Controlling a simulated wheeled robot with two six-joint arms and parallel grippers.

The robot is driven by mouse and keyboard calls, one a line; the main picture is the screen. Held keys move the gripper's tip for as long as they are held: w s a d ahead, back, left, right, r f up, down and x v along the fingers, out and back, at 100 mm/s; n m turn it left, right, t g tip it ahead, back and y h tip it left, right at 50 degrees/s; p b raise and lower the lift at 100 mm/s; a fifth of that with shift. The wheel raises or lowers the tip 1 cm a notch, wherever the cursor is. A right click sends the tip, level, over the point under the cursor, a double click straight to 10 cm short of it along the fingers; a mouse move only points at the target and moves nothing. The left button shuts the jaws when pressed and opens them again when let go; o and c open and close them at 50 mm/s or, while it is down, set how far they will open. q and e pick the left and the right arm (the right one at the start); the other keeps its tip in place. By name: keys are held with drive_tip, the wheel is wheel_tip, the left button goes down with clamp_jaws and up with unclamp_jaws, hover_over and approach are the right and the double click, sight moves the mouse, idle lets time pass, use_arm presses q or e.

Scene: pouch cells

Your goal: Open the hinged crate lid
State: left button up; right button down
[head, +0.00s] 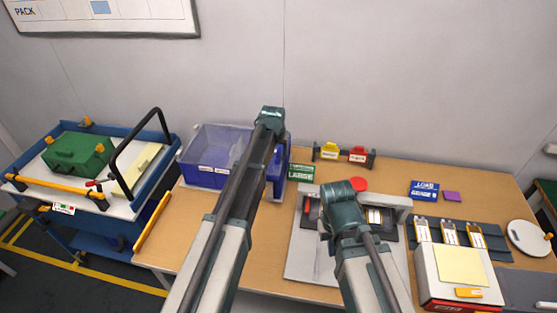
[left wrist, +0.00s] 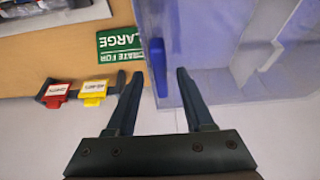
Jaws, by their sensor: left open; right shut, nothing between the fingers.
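The blue crate (head: 205,176) stands at the table's back left, with pale see-through walls. A clear cover seems to lie over its top, but the lid's edge is hard to make out. In the left wrist view the see-through crate (left wrist: 215,80) fills the right side, with a narrow upright blue tab (left wrist: 157,68) at its near edge. My left gripper (left wrist: 160,76) is open, its fingertips on either side of the tab in the picture; contact cannot be told. In the head view my left arm covers the crate's right part. My right gripper (head: 345,208) is over the grey fixture, fingers hidden.
A green "crate for large" sign (head: 301,173) lies right of the crate. A rack with yellow and red tags (head: 343,154) stands behind. A grey fixture (head: 304,262) is under my right arm. A blue cart (head: 120,235) with a green box stands left.

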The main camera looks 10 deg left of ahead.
use_arm(q)
drive_tip(key=shift+b+x, duration=0.35)
drive_tip(key=shift+x, duration=0.5)
clamp_jaws()
idle(0.8)
